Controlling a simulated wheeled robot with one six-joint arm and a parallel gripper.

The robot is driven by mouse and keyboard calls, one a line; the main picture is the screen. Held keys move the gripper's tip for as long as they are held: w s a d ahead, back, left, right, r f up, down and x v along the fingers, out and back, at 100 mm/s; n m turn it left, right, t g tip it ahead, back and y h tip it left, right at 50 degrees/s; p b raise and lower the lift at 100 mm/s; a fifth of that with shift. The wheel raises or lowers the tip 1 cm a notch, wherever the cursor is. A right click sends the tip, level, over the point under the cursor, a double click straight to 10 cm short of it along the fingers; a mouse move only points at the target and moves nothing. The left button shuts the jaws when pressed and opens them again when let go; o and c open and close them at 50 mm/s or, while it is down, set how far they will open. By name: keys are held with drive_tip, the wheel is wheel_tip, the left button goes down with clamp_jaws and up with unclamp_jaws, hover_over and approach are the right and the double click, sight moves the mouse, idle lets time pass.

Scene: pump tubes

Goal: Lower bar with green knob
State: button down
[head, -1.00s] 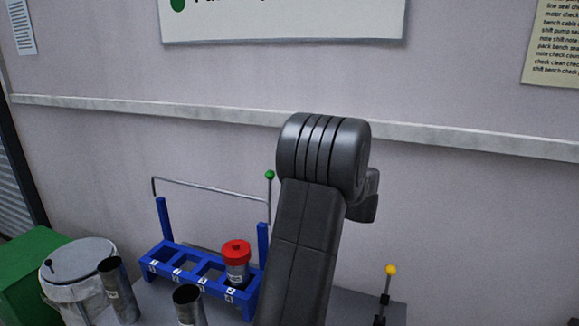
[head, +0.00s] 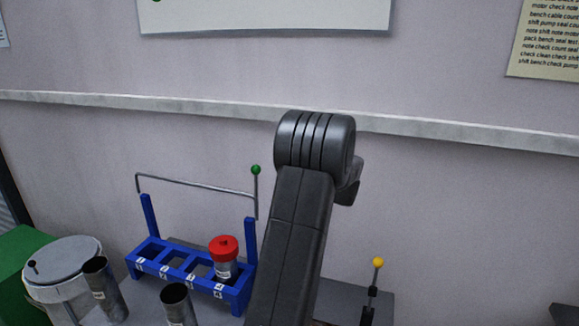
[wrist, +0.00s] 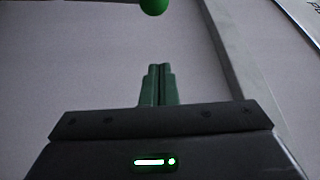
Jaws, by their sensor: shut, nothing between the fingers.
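The grey bar (head: 195,185) is raised above the blue rack (head: 180,275), spanning its two posts. The green knob (head: 256,169) tops the bar's right end. In the wrist view the knob (wrist: 154,5) is cut off by the top edge, beyond my fingertips and apart from them in the picture. My gripper (wrist: 159,68) is shut and empty, its green fingers together. In the head view my gripper is not visible; my dark arm stands just right of the rack. A red-capped tube (head: 224,258) stands in the rack's rightmost slot.
Two open grey tubes, one at the left (head: 105,288) and one in front of the rack (head: 178,304), stand near a lidded white bucket (head: 65,270). A yellow-knobbed lever (head: 377,263) stands right of my arm. A wall rail (head: 440,128) runs behind.

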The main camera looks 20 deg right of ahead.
drive_tip(key=a+p, duration=0.1)
drive_tip(key=a, duration=0.1)
drive_tip(key=w+a+p, duration=0.1)
drive_tip(key=a+p, duration=0.1)
drive_tip(key=a, duration=0.1)
drive_tip(key=shift+a+f, duration=0.1)
drive_tip(key=shift+a, duration=0.05)
drive_tip(key=shift+s+f+b, duration=0.1)
drive_tip(key=shift+f+b, duration=0.05)
drive_tip(key=shift+b, duration=0.35)
